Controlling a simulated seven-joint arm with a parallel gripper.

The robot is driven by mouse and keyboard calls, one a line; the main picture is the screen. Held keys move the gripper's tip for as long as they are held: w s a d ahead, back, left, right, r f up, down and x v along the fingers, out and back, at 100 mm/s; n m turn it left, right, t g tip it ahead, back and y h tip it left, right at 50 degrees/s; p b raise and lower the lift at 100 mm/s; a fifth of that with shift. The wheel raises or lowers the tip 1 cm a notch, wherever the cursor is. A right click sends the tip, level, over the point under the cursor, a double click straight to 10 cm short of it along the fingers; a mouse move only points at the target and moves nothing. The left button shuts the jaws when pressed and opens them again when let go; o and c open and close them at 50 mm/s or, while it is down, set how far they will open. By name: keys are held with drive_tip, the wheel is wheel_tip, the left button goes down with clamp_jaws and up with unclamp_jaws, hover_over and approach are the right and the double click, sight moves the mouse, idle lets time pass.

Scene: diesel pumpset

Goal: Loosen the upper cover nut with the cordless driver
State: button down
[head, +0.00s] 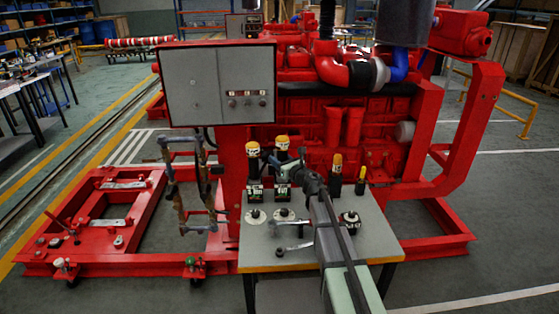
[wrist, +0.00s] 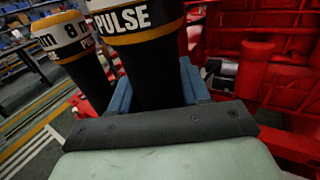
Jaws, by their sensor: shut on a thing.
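A black cordless driver with a yellow and white head (head: 282,143) stands upright on the small grey-topped table. My gripper (head: 295,173) comes from the front right and is shut on its body. In the wrist view the black body (wrist: 158,72), marked PULSE, sits between my blue-grey fingers (wrist: 160,88). A second, similar tool (head: 253,150) stands close to its left, apart from my fingers; it also shows in the wrist view (wrist: 68,50). I cannot make out the upper cover nut in either view.
The table (head: 258,262) also holds two yellow-topped tools (head: 337,164) at the right, round pieces and a lever-like tool. The red pumpset engine (head: 365,140) and a grey control panel (head: 219,85) stand close behind. Open floor lies at the right.

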drive_tip(key=shift+f, duration=0.95)
idle(0.7)
drive_tip(key=shift+c, duration=2.3)
unclamp_jaws()
drive_tip(key=v, duration=1.3)
drive_tip(key=shift+s+d, duration=0.2)
drive_tip(key=shift+s, duration=0.15)
